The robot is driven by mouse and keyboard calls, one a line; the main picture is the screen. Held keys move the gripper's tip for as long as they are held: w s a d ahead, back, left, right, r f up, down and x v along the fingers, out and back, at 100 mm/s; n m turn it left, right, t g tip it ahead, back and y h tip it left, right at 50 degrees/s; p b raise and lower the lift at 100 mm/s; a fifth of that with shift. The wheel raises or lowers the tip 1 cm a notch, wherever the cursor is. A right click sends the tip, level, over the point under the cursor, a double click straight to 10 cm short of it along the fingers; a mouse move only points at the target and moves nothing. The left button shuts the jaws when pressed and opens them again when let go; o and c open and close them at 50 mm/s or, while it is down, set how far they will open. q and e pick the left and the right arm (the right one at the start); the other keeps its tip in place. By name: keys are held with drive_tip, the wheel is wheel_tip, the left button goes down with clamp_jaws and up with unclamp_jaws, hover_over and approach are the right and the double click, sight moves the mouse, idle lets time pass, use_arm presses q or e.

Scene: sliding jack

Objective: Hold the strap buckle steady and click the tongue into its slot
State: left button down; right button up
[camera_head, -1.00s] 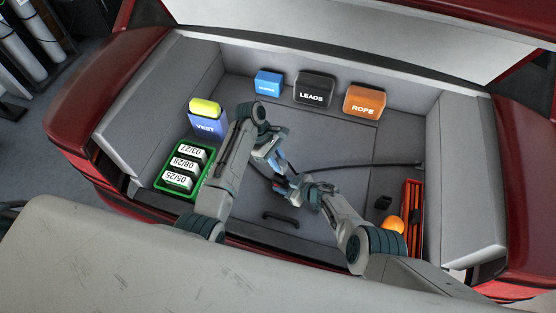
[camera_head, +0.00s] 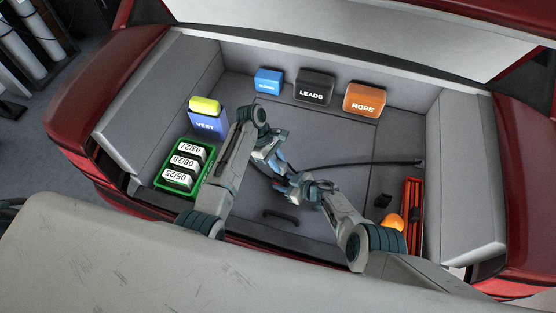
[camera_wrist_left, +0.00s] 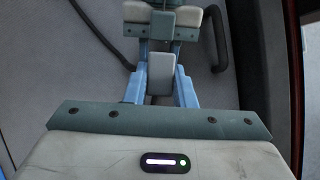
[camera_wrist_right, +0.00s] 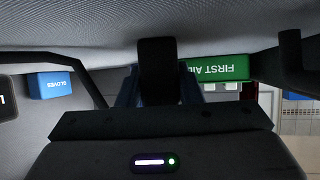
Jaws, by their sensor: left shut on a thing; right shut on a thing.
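My left gripper (camera_head: 282,172) and my right gripper (camera_head: 293,184) meet close together over the middle of the boot floor. Both are shut on small parts. The buckle and tongue are mostly hidden by the fingers, and I cannot tell how far apart they are. A small reddish spot shows between the grippers. A dark strap (camera_head: 370,163) runs from the right side of the floor to the grippers. In the left wrist view, the blue fingers (camera_wrist_left: 160,92) face my other gripper's pale and teal body. In the right wrist view, the fingers (camera_wrist_right: 158,88) are in shadow.
A blue box (camera_head: 268,82), a black LEADS box (camera_head: 314,90) and an orange ROPE box (camera_head: 364,101) stand along the back. A blue VEST box (camera_head: 207,122) and a green crate (camera_head: 207,176) stand left. A red tray (camera_head: 415,200) lies right. A floor handle (camera_head: 281,216) is in front.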

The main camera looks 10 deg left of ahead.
use_arm(q)
drive_tip(key=shift+f, duration=1.1)
use_arm(e)
drive_tip(key=shift+s+f, duration=0.1)
drive_tip(key=shift+f, duration=0.05)
use_arm(q)
drive_tip(key=c, duration=1.1)
unclamp_jaws()
drive_tip(key=shift+c, duration=0.2)
drive_tip(key=v, duration=1.2)
drive_tip(key=shift+r, duration=0.1)
use_arm(e)
drive_tip(key=o, duration=1)
use_arm(q)
drive_tip(key=shift+w, duration=0.1)
use_arm(e)
drive_tip(key=shift+d, duration=0.1)
